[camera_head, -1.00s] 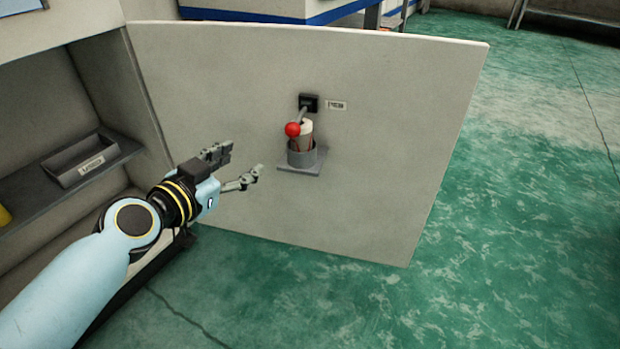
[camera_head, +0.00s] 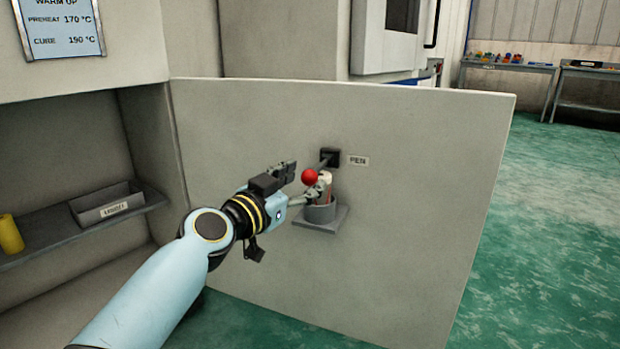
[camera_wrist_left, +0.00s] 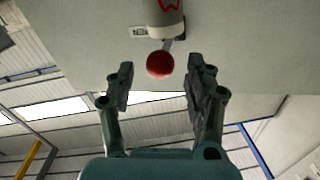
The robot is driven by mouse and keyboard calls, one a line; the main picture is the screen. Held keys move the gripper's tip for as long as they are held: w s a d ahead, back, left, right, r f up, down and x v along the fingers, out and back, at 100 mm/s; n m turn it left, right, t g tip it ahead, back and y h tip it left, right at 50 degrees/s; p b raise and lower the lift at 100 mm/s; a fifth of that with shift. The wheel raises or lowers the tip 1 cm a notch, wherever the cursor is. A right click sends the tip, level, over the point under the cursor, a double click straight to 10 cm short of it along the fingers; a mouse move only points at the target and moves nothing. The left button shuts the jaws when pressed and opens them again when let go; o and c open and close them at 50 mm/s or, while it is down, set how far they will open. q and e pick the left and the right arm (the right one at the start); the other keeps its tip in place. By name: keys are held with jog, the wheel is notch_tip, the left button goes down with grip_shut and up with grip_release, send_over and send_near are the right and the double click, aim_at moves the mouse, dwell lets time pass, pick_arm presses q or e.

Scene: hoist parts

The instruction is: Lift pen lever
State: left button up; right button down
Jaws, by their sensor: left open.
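The pen lever (camera_head: 309,177) has a red ball knob on a grey rod that comes out of a dark square mount on a pale panel. A label reading PEN is to the right of the mount. My left gripper (camera_head: 308,181) is open, with its fingers close to the red knob. In the left wrist view the red knob (camera_wrist_left: 160,65) shows ahead of the fingertips, between their lines, and looks not gripped. A pale cylinder with a red mark (camera_wrist_left: 166,18) is beyond it. My right gripper is not in view.
A grey cup holder (camera_head: 320,214) on a small bracket stands out from the panel just below the lever, with the pale cylinder in it. The panel (camera_head: 400,250) is otherwise bare. A labelled grey bin (camera_head: 108,206) sits on a shelf at left.

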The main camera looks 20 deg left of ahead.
aim_at(319, 168)
pick_arm(q)
jog(key=shift+x, duration=1.55)
grip_shut()
